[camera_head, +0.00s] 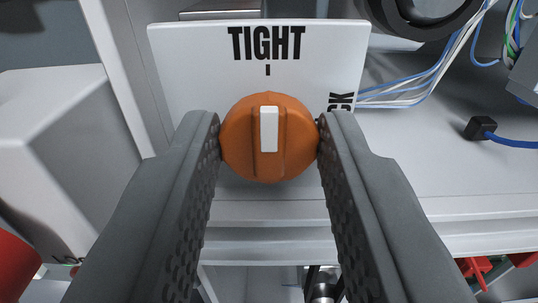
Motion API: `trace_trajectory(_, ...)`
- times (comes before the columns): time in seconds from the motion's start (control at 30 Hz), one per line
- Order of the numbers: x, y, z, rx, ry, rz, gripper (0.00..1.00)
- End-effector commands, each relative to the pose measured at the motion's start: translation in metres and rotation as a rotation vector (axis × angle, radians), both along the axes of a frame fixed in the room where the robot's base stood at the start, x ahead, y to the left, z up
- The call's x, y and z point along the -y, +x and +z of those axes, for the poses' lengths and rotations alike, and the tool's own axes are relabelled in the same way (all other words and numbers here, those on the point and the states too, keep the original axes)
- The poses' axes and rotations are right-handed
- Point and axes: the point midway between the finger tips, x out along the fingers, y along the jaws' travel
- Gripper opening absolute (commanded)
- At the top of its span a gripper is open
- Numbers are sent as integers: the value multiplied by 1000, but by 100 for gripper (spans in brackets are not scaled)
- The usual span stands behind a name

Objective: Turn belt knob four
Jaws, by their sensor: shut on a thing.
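The belt knob (294,140) is orange and round, with a raised bar and a white pointer mark. The white mark points up, in line with the tick under the word TIGHT on the white label plate (200,60) behind it. My gripper (269,142) is shut on the knob, one dark grey finger against its left side and one against its right. The right finger and knob hide part of the plate's lower area, where a sideways word ending in CK shows.
Blue and white wires (415,85) run at the upper right below a black ring (425,15). A black connector with a blue cable (481,128) lies at the right. A white box (65,150) stands at the left. Red parts show at the lower corners.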

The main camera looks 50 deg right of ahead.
Motion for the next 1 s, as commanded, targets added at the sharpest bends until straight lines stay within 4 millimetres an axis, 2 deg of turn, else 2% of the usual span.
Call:
trace_trajectory(0.37,0,0,0,143,111,0,8)
trace_trajectory(1.0,1,-2,-1,616,480,0,8)
